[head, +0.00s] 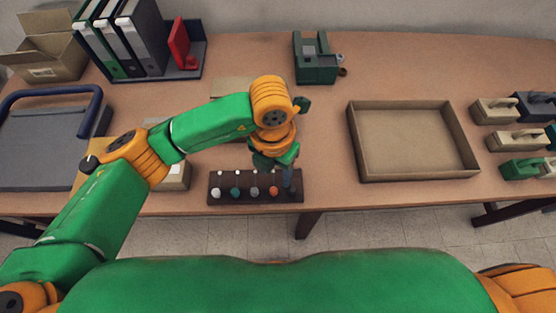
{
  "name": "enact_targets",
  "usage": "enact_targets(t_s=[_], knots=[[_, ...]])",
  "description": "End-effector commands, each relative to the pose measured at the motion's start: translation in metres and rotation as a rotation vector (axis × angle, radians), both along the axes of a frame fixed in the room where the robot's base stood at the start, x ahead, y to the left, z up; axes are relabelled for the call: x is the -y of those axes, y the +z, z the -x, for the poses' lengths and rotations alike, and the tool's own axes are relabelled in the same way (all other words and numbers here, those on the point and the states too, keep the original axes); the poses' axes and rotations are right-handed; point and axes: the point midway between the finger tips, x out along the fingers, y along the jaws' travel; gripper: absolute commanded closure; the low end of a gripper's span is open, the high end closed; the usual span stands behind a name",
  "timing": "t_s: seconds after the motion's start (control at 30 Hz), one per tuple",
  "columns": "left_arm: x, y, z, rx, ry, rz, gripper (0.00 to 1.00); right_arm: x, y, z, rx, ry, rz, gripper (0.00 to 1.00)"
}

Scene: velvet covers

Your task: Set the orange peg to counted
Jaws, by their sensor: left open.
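A dark peg board (214,198) lies at the front edge of the table, left of centre. Several round-headed pegs stand in its front row: white, teal, grey, and the orange peg (273,191) towards the right. Small pale marks show along the board's back row. My left gripper (287,180) is open and points down over the board's right end, just beside and behind the orange peg. It appears to hold nothing. The gripper covers part of the board's back right. My right gripper is outside the view.
A shallow cardboard tray (418,176) lies to the right. A green device (315,65) stands at the back. Binders (133,40) in a rack and an open carton (45,55) stand back left. Several handled blocks (495,110) sit far right. Table between board and tray is clear.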

Motion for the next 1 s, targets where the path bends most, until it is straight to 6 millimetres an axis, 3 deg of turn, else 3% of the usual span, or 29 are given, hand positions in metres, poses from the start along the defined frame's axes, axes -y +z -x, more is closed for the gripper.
enact_targets(t_s=[0.4,0.67,0.87,0.9,1.0], knots=[[-0.003,-0.064,-0.001,0.012,0.001,-0.017,0.44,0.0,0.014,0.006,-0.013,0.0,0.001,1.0],[-0.003,-0.069,-0.001,0.014,0.0,-0.015,0.44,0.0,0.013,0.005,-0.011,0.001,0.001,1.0],[-0.003,-0.069,-0.001,0.013,0.0,-0.014,0.96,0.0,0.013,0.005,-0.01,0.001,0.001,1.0],[-0.003,-0.069,-0.001,0.013,0.0,-0.014,1.0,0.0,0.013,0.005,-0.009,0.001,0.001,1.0],[-0.003,-0.069,-0.001,0.013,0.0,-0.014,1.0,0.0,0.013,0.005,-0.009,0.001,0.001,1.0]])
